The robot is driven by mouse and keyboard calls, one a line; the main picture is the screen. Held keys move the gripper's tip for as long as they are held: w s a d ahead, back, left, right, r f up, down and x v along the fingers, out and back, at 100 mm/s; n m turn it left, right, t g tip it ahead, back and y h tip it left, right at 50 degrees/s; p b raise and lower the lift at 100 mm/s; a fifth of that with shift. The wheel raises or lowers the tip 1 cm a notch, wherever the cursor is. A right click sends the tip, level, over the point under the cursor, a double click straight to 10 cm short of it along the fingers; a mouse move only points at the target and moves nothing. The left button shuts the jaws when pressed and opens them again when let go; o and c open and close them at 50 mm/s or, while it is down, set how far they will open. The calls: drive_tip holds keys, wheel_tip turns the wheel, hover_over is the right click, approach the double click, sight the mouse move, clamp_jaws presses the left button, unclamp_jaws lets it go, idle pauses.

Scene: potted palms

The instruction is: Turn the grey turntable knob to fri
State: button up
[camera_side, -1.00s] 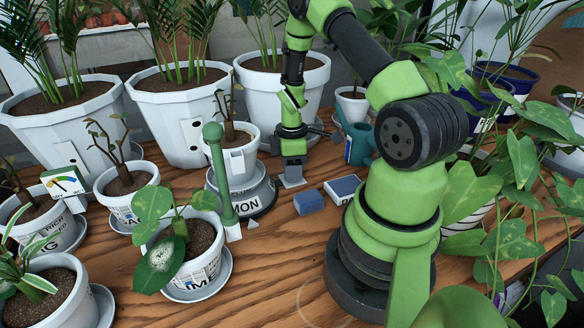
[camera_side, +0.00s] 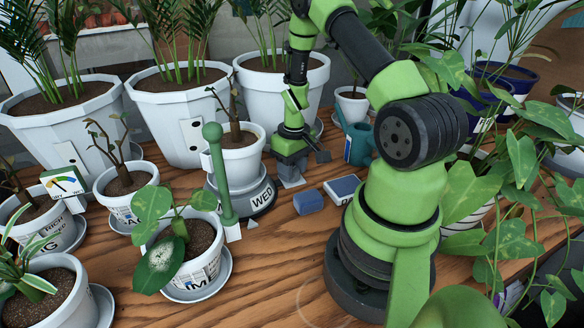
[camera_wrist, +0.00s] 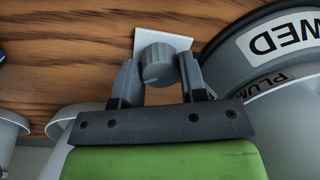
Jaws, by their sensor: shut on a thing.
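The grey turntable (camera_side: 222,204) carries a white pot (camera_side: 242,163) with a bare-stemmed plant. Its visible side label reads WED (camera_side: 263,195) and faces the side camera, just behind a small pale triangular marker (camera_side: 252,224) on the table. The wrist view shows the WED label (camera_wrist: 277,40) at the upper right. The round grey knob (camera_wrist: 157,65) sits on a pale square plate (camera_wrist: 168,40) beside the turntable. My gripper (camera_wrist: 158,62) is shut on the knob, one finger on each side. In the side view my gripper (camera_side: 290,165) hides the knob.
A green post (camera_side: 219,170) stands in front of the turntable. A blue block (camera_side: 308,201) and a blue-topped box (camera_side: 343,189) lie right of the knob. A teal watering can (camera_side: 358,142) stands behind. Potted plants crowd the left; the front wood is clear.

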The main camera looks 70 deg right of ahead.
drive_tip(key=m, duration=0.4)
drive_tip(key=shift+s+m, duration=0.1)
drive_tip(key=shift+m, duration=0.2)
drive_tip(key=m, duration=0.3)
drive_tip(key=shift+m, duration=0.4)
drive_tip(key=m, duration=0.6)
drive_tip(key=shift+a+m+h, duration=0.1)
drive_tip(key=shift+m+h, duration=0.2)
drive_tip(key=shift+m, duration=0.1)
drive_tip(key=o, duration=0.9)
